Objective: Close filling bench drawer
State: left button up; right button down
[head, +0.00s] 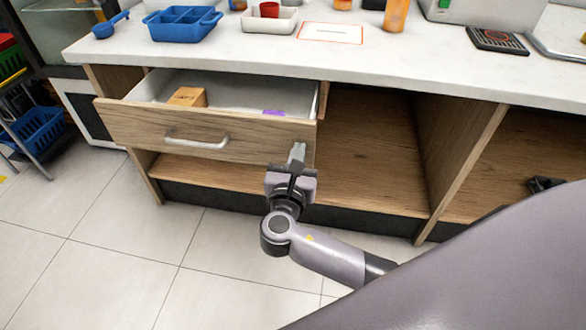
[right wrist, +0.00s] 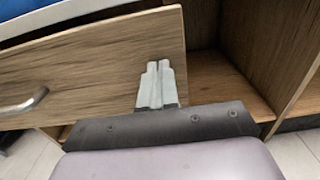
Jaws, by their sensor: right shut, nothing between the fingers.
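The drawer (head: 160,130) of the bench is pulled open, with a wooden front and a white inside. Its silver bar handle (head: 196,142) is on the front, and also shows at the left of the right wrist view (right wrist: 24,102). Inside lie a wooden block (head: 188,97) and a small purple thing (head: 274,112). My right gripper (head: 297,152) is shut and empty at the right end of the drawer front, right of the handle. In the right wrist view its fingertips (right wrist: 157,68) overlap the drawer front; I cannot tell whether they touch it. My left gripper is not in view.
The white worktop (head: 420,65) above holds a blue divided tray (head: 183,24), a white tray (head: 268,22) and an orange bottle (head: 396,15). An open shelf space (head: 370,155) lies right of the drawer. A rack with a blue basket (head: 38,130) stands at left. The tiled floor in front is clear.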

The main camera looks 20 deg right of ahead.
jog(key=b+x, duration=0.1)
jog(key=x, duration=1.1)
jog(key=shift+f, duration=0.15)
jog(key=b+x, duration=0.3)
jog(key=x, duration=0.5)
jog(key=shift+b, duration=0.3)
jog(key=shift+w+d, duration=0.3)
jog(key=shift+w, duration=0.15)
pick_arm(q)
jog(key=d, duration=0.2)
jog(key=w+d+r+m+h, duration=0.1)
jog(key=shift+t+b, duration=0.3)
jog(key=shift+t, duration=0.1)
pick_arm(e)
jog(key=shift+d+r, duration=0.2)
jog(key=shift+r, duration=0.15)
